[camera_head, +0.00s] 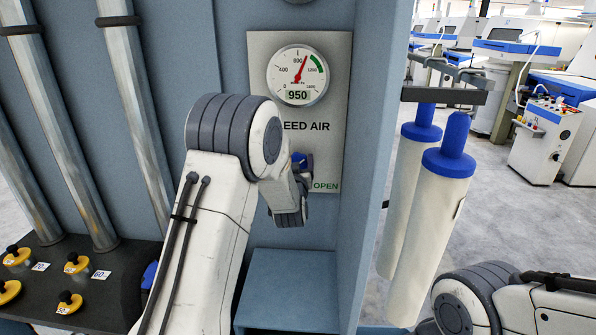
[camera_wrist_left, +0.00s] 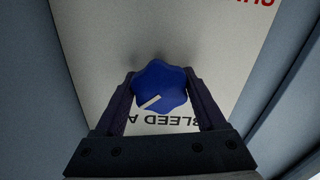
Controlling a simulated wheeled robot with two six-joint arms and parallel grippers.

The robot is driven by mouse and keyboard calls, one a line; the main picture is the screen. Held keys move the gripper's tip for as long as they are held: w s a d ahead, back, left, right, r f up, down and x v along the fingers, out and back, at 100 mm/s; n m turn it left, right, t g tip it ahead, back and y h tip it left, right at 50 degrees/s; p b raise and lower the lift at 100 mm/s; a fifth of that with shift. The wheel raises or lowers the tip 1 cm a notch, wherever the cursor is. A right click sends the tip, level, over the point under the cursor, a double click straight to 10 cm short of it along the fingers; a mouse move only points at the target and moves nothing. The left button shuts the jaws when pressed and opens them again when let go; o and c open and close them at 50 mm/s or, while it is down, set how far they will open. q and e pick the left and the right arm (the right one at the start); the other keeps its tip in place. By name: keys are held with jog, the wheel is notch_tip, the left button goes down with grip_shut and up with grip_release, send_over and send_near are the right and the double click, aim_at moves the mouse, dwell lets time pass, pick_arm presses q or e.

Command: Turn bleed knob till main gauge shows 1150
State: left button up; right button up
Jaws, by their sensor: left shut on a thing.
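The main gauge (camera_head: 297,75) is a round white dial with a red needle and a green arc; its digital readout (camera_head: 298,95) shows 950. The bleed knob (camera_wrist_left: 160,87) is blue and lobed with a white pointer line, in the middle of the left wrist view. My left gripper (camera_wrist_left: 162,92) has its two dark fingers on either side of the knob, shut on it. In the head view the knob (camera_head: 300,160) is mostly hidden behind my left gripper (camera_head: 298,170). My right gripper is out of view; only part of my right arm shows at the lower right.
The grey plate (camera_head: 335,125) reads "EED AIR" and "OPEN"; my arm covers the rest. A blue side panel (camera_head: 375,120) stands right of it, with white blue-capped cylinders (camera_head: 430,220) hanging beyond. Yellow knobs (camera_head: 77,263) sit on a dark ledge at the lower left.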

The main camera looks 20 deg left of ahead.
pick_arm(q)
jog(key=n+b, duration=0.3)
jog(key=b, duration=0.2)
jog(key=n+b, duration=0.3)
jog(key=b, duration=0.1)
jog(key=n+b, duration=0.3)
jog(key=b, duration=0.2)
jog(key=shift+f+b, duration=0.35)
jog(key=n+b, duration=0.7)
jog(key=b, duration=0.2)
jog(key=shift+r, duration=0.15)
jog(key=n+b, duration=0.2)
jog(key=n, duration=0.1)
jog(key=shift+r+n+b, duration=0.2)
jog(key=shift+n+b, duration=0.6)
jog(key=shift+n, duration=0.8)
